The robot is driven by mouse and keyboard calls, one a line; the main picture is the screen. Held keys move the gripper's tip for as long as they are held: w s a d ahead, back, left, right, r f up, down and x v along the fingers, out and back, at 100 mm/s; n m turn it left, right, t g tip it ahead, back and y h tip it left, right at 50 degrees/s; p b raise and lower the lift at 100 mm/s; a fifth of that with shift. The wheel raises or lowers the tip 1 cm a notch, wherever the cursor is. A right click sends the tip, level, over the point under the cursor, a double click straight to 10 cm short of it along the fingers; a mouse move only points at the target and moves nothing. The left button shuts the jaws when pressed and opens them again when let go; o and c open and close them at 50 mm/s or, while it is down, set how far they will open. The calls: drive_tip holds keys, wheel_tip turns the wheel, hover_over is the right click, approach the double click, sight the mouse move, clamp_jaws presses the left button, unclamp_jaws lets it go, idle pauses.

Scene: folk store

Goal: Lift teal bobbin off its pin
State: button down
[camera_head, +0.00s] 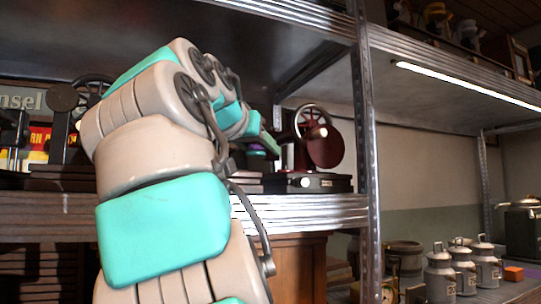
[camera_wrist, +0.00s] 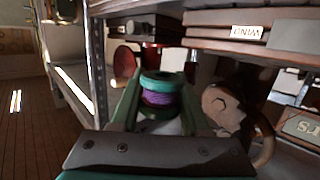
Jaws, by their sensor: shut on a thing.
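The teal bobbin (camera_wrist: 162,77), wound with purple thread, sits between the two green fingers of my gripper (camera_wrist: 160,92) in the wrist view. The gripper is shut on it. The arm hides much of that area. I cannot see the pin, nor tell whether the bobbin is still around it.
A dark red machine (camera_head: 325,147) with a wheel stands on the metal shelf (camera_head: 300,207) right beside the gripper. A shelf post (camera_head: 365,150) rises to its right. An upper shelf (camera_head: 300,20) runs overhead. Milk cans (camera_head: 440,275) stand lower right.

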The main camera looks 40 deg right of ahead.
drive_tip(key=shift+s+a, duration=0.25)
drive_tip(key=shift+a, duration=0.1)
drive_tip(key=shift+r, duration=0.15)
drive_tip(key=shift+r+p, duration=1.45)
drive_tip(key=shift+p, duration=0.1)
